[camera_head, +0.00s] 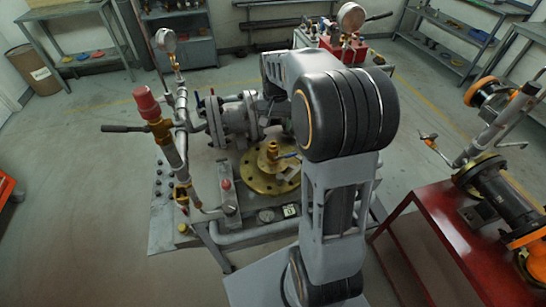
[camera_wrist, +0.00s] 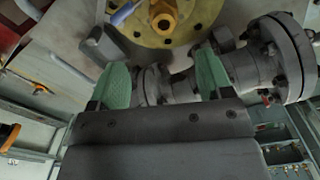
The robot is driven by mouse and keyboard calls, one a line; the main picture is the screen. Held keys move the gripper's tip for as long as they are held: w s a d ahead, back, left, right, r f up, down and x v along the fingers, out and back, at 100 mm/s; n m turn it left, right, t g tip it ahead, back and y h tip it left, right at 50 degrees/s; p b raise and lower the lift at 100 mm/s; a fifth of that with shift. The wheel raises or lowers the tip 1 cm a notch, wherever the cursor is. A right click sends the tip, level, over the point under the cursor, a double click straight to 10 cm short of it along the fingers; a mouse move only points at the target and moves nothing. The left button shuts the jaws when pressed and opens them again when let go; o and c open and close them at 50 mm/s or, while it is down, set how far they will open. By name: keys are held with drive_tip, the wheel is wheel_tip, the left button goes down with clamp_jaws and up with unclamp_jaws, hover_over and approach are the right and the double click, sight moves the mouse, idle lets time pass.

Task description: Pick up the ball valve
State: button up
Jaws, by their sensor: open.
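The ball valve (camera_head: 272,151) is a small brass body with a blue handle. It sits at the middle of a round yellow-brass flange plate (camera_head: 258,181) on the workbench. In the wrist view the valve's brass body (camera_wrist: 163,16) shows at the top edge, partly cut off, with the blue handle to its left. My gripper (camera_wrist: 160,76) is open, its two green fingers apart, with no object held between them. The valve lies beyond the fingertips, apart from them. In the head view my arm hides the gripper.
A grey flanged pipe (camera_head: 235,118) stands close behind the plate; its flange shows at right in the wrist view (camera_wrist: 281,58). An upright pipe with a red cap (camera_head: 147,104) stands at the bench's left. A red table (camera_head: 425,235) with a pipe assembly is at right. Floor at left is clear.

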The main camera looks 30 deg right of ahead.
hover_over(273, 145)
drive_tip(key=f, duration=0.4)
drive_tip(key=shift+s+d+f, duration=0.15)
drive_tip(key=shift+s+f, duration=0.25)
drive_tip(key=f, duration=0.2)
drive_tip(key=f+p, duration=0.1)
drive_tip(key=shift+a+f, duration=0.3)
drive_tip(key=shift+f, duration=0.8)
clamp_jaws()
